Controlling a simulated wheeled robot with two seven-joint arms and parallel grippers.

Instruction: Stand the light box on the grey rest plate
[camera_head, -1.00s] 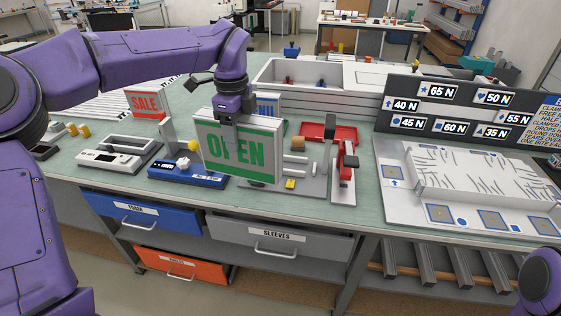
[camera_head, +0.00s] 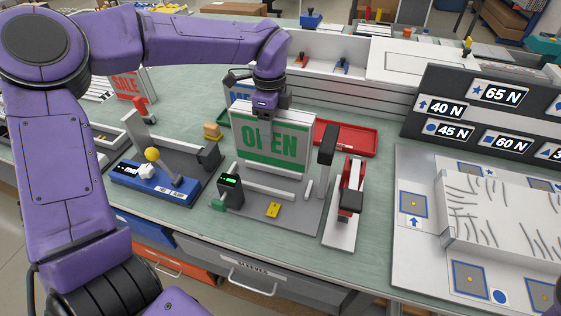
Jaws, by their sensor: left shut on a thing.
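The light box (camera_head: 270,145) is a white-framed panel with green "OPEN" lettering and a green lower band. My left gripper (camera_head: 270,112) is shut on its top edge and hides part of the lettering. The box is roughly upright above the rear part of a grey plate (camera_head: 290,220), which I take as the rest plate. I cannot tell whether its bottom edge touches the plate.
On the grey plate are a green-lit meter (camera_head: 230,188), a yellow piece (camera_head: 273,210) and a dark-topped post (camera_head: 326,150). A red-and-black clamp (camera_head: 349,200) stands to the right, a red tray (camera_head: 345,138) behind. A blue device (camera_head: 155,182) is at left.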

